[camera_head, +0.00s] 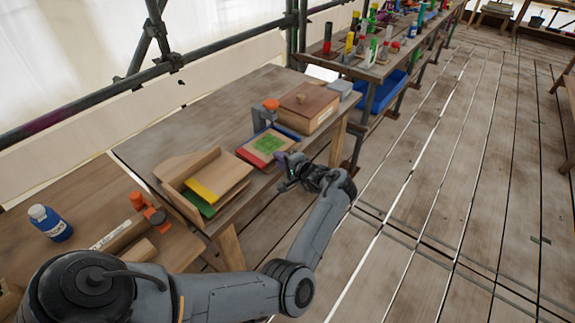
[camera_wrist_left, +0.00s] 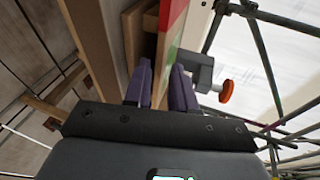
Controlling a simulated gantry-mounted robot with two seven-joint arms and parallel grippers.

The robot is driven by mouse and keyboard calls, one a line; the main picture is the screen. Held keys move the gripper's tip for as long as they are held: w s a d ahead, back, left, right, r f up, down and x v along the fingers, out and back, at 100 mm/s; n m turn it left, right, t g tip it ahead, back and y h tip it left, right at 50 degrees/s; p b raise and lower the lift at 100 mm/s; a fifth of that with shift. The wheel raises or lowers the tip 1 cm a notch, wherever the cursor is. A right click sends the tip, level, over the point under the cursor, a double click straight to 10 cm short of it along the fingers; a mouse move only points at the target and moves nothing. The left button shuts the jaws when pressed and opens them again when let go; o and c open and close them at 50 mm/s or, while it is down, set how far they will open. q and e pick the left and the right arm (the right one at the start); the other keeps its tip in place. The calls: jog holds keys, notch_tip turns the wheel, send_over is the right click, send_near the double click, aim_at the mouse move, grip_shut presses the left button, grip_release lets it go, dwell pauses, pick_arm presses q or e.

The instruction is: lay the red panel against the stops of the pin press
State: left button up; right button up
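The red panel (camera_head: 249,158), a wooden board with a red strip along its left front edge and a green patch on top, lies at the blue-edged pin press (camera_head: 256,134). Whether it touches the stops I cannot tell. The press has a grey bracket with an orange knob (camera_head: 271,104). My left gripper (camera_head: 284,163) is at the right front corner of the panel. The red and green surface (camera_wrist_left: 172,25) shows just beyond the fingertips. My right gripper is out of view.
A wooden tray (camera_head: 182,165) with yellow and green panels stands left of the press. A wooden box (camera_head: 308,101) stands behind it on the right. The floor at right is open.

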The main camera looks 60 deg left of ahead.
pick_arm(q)
jog(key=shift+s+a+f, duration=0.1)
jog(key=shift+a+f, duration=0.1)
jog(key=shift+a, duration=0.35)
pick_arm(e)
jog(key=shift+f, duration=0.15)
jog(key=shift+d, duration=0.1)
pick_arm(q)
grip_shut()
jog(key=shift+w+a+f, duration=0.1)
jog(key=shift+w+a, duration=0.05)
jog(key=shift+w, duration=0.25)
jog(key=shift+w+a+b, duration=0.25)
jog(key=shift+w+b, duration=0.05)
jog(key=shift+w, duration=0.4)
jog(key=shift+f, duration=0.1)
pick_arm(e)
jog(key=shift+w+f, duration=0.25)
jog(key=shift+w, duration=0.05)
pick_arm(q)
jog(key=shift+w, duration=0.1)
